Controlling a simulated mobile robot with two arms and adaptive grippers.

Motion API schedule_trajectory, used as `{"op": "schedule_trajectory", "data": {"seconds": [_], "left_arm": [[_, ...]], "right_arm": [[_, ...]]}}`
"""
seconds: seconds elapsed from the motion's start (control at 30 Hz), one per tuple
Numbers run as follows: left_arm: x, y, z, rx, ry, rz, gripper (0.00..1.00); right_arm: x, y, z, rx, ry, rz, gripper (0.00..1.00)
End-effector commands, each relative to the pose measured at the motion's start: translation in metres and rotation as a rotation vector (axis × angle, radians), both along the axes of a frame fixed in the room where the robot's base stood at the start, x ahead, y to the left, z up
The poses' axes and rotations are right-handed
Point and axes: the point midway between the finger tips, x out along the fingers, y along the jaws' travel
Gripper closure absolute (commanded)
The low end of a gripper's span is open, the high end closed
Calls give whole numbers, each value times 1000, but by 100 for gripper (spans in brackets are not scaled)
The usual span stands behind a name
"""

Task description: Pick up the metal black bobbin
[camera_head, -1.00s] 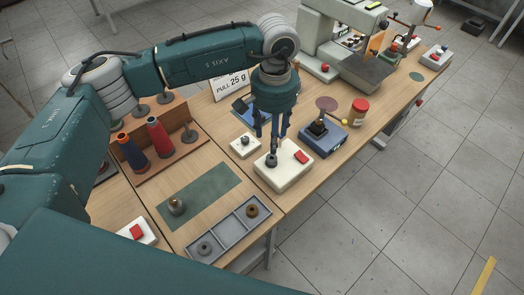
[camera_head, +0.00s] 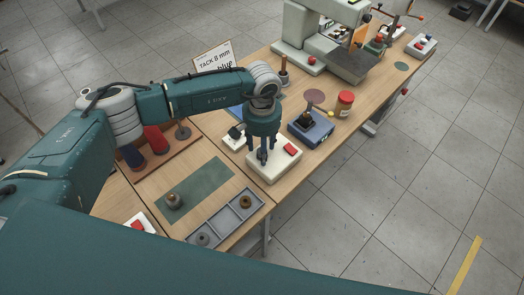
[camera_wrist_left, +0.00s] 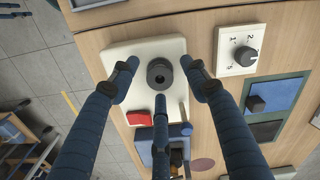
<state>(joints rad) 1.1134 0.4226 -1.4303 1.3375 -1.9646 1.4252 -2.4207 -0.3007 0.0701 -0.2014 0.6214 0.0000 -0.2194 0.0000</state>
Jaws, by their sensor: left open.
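A dark, near-black bobbin (camera_wrist_left: 159,72) stands on a white box (camera_wrist_left: 120,57) with a red button (camera_wrist_left: 138,117), seen from above in the left wrist view. My left gripper (camera_wrist_left: 161,80) is open, its three fingers spread around the bobbin with gaps visible. In the head view my left gripper (camera_head: 265,158) hangs over the white box (camera_head: 272,174), beside the red button (camera_head: 292,149), and hides the bobbin. Whether the fingertips reach down to the bobbin's height, I cannot tell. My right gripper is not in view.
A grey tray (camera_head: 224,220) holds a grey bobbin (camera_head: 203,239) and a brown one (camera_head: 245,202). Another bobbin (camera_head: 174,201) stands on the green mat (camera_head: 205,185). A blue device (camera_head: 312,128) and a red-lidded jar (camera_head: 344,103) stand close to the white box.

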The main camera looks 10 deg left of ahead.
Motion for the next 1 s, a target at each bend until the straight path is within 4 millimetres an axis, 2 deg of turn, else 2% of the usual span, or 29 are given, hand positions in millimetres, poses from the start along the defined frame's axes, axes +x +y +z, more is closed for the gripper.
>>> {"op": "schedule_trajectory", "data": {"seconds": [0.07,0.27,0.57,0.73,0.87,1.0], "left_arm": [[0,0,0,0,0,0,54],[0,0,0,0,0,1,93],[0,0,1,0,0,1,94],[1,0,8,-2,-3,1,94],[2,0,23,-2,-5,1,94],[2,0,52,-1,-7,0,94]], "right_arm": [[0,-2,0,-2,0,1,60],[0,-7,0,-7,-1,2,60],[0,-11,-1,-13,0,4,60],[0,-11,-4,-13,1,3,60],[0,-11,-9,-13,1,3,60],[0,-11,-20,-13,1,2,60]]}}
